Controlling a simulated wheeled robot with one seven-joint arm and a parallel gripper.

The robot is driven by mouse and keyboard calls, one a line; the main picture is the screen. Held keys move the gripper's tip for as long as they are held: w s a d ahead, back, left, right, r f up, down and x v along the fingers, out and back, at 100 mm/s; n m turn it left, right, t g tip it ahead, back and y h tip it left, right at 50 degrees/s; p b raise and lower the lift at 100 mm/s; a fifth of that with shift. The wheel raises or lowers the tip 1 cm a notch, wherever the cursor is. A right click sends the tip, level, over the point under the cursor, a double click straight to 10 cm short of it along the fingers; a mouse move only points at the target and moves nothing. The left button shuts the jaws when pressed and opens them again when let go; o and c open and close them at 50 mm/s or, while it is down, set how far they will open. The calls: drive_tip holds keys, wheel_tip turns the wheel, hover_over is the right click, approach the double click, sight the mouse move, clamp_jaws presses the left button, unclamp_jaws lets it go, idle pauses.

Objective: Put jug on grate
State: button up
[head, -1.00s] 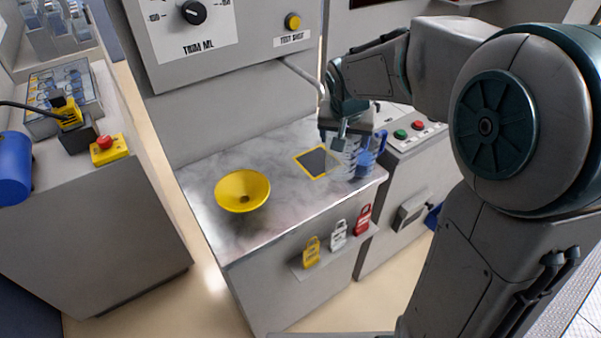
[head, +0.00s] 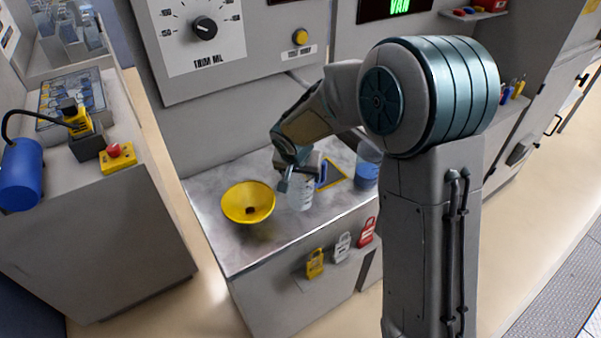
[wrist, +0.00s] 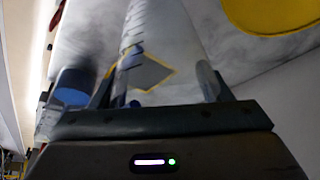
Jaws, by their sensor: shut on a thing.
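My gripper (head: 298,174) is shut on a clear jug (head: 300,196) with dark graduation marks. A blue part beside the jug looks like its handle. The jug also shows between the fingers in the wrist view (wrist: 165,38). A dark square with a yellow border, which looks like the grate (head: 338,180), lies on the marble worktop to the right of the jug, partly hidden by arm and jug. In the wrist view the grate (wrist: 152,72) shows behind the jug. I cannot tell how high the jug is above the worktop.
A clear container with blue liquid (head: 367,168) stands right of the grate near the worktop's edge. A control box with a dial (head: 205,28) overhangs the back. Padlocks (head: 342,246) hang on the front.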

drive_tip(key=shift+f, duration=0.15)
drive_tip(key=shift+f, duration=0.2)
drive_tip(key=o, duration=1)
drive_tip(key=shift+r, duration=0.1)
